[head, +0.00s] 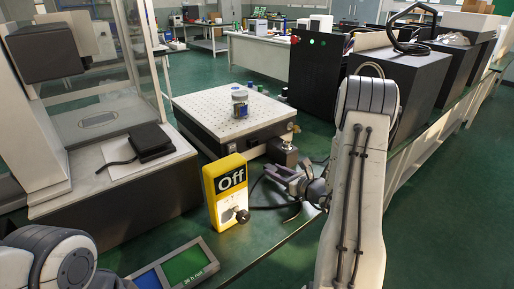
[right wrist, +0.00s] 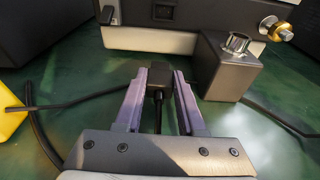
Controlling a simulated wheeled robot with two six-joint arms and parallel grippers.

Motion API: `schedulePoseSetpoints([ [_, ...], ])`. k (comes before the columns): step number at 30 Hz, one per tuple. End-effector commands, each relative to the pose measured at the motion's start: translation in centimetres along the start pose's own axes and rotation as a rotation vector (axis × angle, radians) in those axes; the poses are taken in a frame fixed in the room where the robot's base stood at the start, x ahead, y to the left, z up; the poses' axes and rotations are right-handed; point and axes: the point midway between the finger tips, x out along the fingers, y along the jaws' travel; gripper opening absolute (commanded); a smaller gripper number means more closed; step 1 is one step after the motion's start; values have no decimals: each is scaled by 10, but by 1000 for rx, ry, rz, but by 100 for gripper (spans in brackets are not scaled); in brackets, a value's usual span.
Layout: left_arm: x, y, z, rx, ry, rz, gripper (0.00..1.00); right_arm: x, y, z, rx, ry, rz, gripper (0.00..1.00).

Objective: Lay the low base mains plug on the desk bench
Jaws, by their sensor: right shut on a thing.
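My right gripper (head: 283,181) is low over the green desk bench (head: 262,232), at the front right of the low base (head: 237,112). In the right wrist view my right gripper (right wrist: 158,76) has its two purple-grey fingers shut on a small black plug (right wrist: 157,84). A black cable runs back from the plug between the fingers. The plug is close to the green bench top (right wrist: 85,90); I cannot tell whether it touches. In the head view the plug is not clearly seen. Only part of my left arm shows at bottom left; its gripper is out of view.
A yellow "Off" box (head: 228,190) stands left of the gripper. A dark block with a metal fitting (right wrist: 228,70) is close to the right finger. A loose black cable (right wrist: 80,100) lies on the bench. Dark cases (head: 400,80) stand at the right.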

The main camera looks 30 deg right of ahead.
Motion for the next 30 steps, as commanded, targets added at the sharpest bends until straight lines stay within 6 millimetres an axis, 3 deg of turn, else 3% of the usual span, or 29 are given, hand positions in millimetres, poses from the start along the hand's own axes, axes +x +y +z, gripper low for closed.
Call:
schedulePoseSetpoints([
  [27, 18, -1, 1, 0, 0, 0, 50, 4, 0, -19, 0, 0, 0, 0],
  [28, 17, -1, 1, 0, 0, 0, 50, 4, 0, -19, 0, 0, 0, 42],
  [30, 16, -1, 1, 0, 0, 0, 50, 4, 0, -18, 0, 0, 0, 69],
])
